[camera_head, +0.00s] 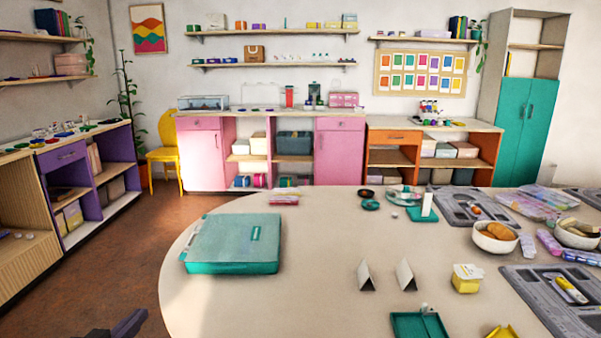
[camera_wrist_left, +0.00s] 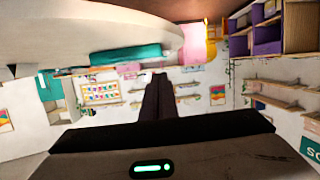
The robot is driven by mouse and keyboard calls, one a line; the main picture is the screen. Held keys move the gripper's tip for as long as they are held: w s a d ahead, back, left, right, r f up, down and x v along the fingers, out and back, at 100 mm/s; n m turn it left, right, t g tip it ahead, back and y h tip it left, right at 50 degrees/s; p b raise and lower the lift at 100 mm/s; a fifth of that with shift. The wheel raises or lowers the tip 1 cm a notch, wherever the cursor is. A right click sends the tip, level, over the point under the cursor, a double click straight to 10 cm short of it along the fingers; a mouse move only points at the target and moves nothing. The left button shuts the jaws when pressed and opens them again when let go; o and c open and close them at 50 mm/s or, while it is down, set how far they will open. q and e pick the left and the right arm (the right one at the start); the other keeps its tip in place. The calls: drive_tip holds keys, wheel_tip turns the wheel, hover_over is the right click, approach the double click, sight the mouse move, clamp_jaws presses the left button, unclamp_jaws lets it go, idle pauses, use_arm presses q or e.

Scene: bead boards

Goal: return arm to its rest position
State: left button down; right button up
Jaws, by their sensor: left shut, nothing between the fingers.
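My left gripper (camera_head: 130,323) shows at the bottom left of the head view, over the floor just left of the rounded table edge. In the left wrist view its two dark fingers (camera_wrist_left: 159,92) are together, shut with nothing between them. Most of the left arm is outside the head view. My right gripper is in neither view. The table (camera_head: 320,260) is cream-coloured and fills the lower right of the head view; its underside or edge shows at the top left of the wrist view, which looks upside down.
A closed teal case (camera_head: 235,243) lies on the table's left part. Two white folded cards (camera_head: 366,275), a yellow tub (camera_head: 466,279), bowls (camera_head: 495,237) and grey trays (camera_head: 545,300) stand farther right. The brown floor (camera_head: 125,260) left of the table is clear.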

use_arm(q)
drive_tip(key=s+d+f+m+g+h, duration=0.1)
drive_tip(key=s+d+f+g, duration=0.1)
drive_tip(key=s+d+f, duration=0.35)
drive_tip(key=s+d+f+m+g, duration=0.1)
drive_tip(key=s+d+f, duration=0.2)
drive_tip(key=s+f, duration=0.5)
drive_tip(key=s+d+f+g+h, duration=0.1)
drive_tip(key=s+d+f, duration=0.3)
drive_tip(key=s, duration=0.3)
drive_tip(key=s+d+f+g, duration=0.2)
drive_tip(key=s+d+f, duration=0.3)
drive_tip(key=s+f, duration=0.1)
drive_tip(key=shift+s+f+m+h, duration=0.25)
drive_tip(key=shift+s+m+h, duration=0.05)
drive_tip(key=shift+s+h, duration=0.15)
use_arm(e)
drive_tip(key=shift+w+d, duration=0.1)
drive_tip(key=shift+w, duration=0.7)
use_arm(q)
drive_tip(key=shift+d, duration=0.1)
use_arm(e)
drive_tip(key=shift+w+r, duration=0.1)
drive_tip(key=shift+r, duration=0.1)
